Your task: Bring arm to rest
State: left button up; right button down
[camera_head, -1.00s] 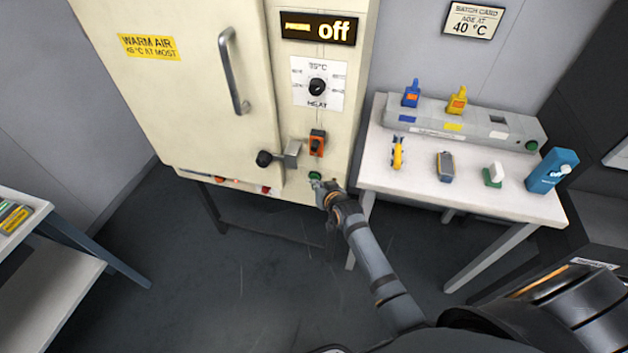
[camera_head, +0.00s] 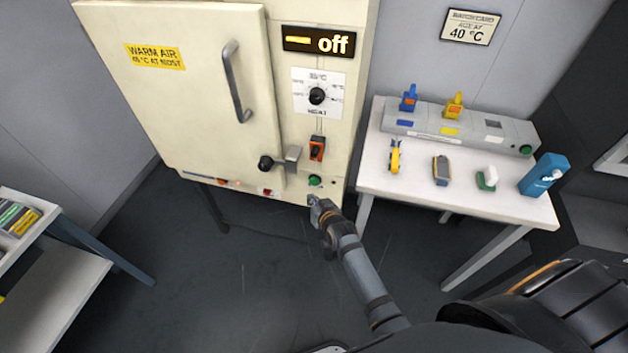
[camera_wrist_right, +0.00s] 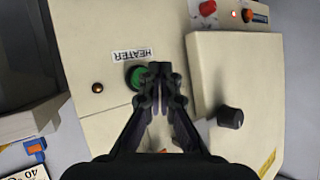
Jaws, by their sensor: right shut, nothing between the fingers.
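My right gripper (camera_head: 318,203) is in front of the lower panel of a cream warm-air cabinet (camera_head: 270,105), just below a green button (camera_head: 315,180). In the right wrist view my right gripper (camera_wrist_right: 160,72) has its fingers together and empty. The green button (camera_wrist_right: 134,76), labelled HEATER, shows partly beside the fingertips. In the head view the fingertips look apart from the button. My left gripper is not in view.
A shelf (camera_head: 60,290) stands left. Floor between is clear.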

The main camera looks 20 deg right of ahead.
jog(key=shift+s+a, duration=0.45)
jog(key=shift+s, duration=0.25)
jog(key=s+d+f+n+g, duration=0.1)
jog(key=s+d+f+g, duration=0.15)
jog(key=s+f, duration=0.7)
jog(key=s+d+f+g, duration=0.1)
jog(key=s+f+g, duration=0.35)
jog(key=f, duration=0.75)
jog(key=s+d+f+g, duration=0.1)
jog(key=s+f, duration=0.3)
jog(key=s, duration=0.6)
jog(key=s+d+f+n+g+h, duration=0.1)
jog(key=s+d+f, duration=0.3)
jog(key=s, duration=0.6)
jog(key=s+d+f+g, duration=0.2)
jog(key=s+f, duration=0.2)
jog(key=s, duration=0.6)
jog(key=shift+s+d+f+h, duration=0.25)
jog(key=shift+s+d+h, duration=0.05)
jog(key=shift+s+d, duration=0.1)
